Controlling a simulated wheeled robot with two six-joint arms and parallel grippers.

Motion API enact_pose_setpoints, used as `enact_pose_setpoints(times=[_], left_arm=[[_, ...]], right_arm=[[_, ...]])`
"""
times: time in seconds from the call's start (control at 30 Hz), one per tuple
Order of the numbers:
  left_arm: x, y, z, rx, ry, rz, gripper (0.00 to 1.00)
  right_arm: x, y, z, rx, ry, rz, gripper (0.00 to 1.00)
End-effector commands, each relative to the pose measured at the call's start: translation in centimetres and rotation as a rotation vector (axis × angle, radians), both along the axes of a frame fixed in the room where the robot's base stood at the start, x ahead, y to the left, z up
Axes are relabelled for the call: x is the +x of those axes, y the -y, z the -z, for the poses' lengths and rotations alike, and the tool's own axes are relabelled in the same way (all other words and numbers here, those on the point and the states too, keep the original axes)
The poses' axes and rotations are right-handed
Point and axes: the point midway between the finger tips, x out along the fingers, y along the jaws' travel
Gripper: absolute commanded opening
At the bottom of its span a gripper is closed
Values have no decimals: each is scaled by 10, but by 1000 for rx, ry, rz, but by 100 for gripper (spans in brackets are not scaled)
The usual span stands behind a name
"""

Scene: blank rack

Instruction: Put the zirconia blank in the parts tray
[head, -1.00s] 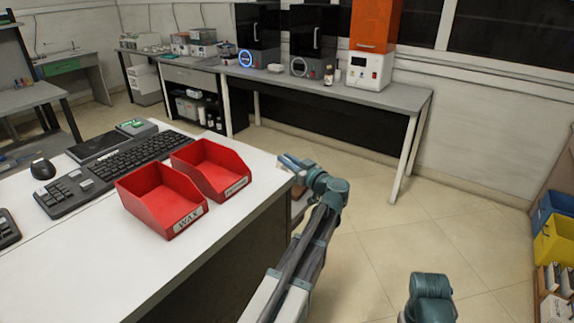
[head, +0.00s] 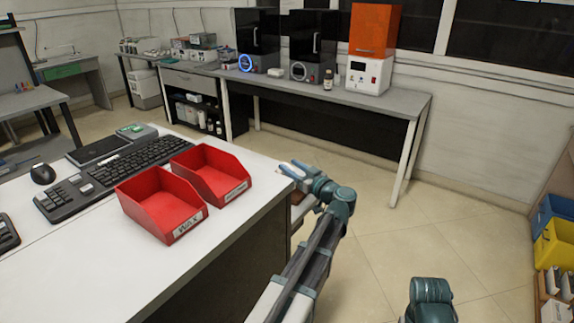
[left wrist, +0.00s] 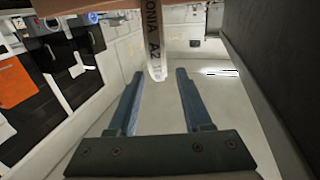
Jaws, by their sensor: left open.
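The zirconia blank (left wrist: 154,40) shows in the left wrist view as a pale, edge-on piece with dark lettering reading "...ONIA A2". It hangs out from a wooden shelf edge (left wrist: 85,6), ahead of my left gripper (left wrist: 158,75) and roughly in line with the gap between its fingers. The fingers are open and empty, and look apart from the blank. In the head view my left gripper (head: 290,169) is at the white desk's right edge; the blank cannot be made out there. No bin label clearly names a parts tray. My right gripper is out of view.
Two red bins stand on the white desk (head: 65,270): a front one labelled "WAX" (head: 150,205) and another (head: 225,182) with an unreadable label. A keyboard (head: 110,180) lies behind them. A dark panel (left wrist: 270,50) runs close along the wrist view's right side.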

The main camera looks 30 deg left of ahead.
Motion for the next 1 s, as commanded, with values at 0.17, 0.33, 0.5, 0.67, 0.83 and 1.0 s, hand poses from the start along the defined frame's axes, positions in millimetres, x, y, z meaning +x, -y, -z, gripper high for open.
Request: enact_pose_setpoints(times=[0.17, 0.33, 0.5, 0.67, 0.83, 1.0], left_arm=[[-16, 38, 0, 0, 0, 4, 50], [-26, 66, 0, 0, 0, 3, 50], [-32, 83, 0, 0, 0, 1, 50], [-35, 89, 0, 0, 0, 0, 50], [-35, 89, 0, 0, 0, -1, 50], [-35, 89, 0, 0, 0, -1, 50]], right_arm=[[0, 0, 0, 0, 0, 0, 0], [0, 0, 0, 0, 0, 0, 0], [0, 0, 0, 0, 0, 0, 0], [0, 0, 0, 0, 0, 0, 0], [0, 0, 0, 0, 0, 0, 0], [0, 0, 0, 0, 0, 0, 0]])
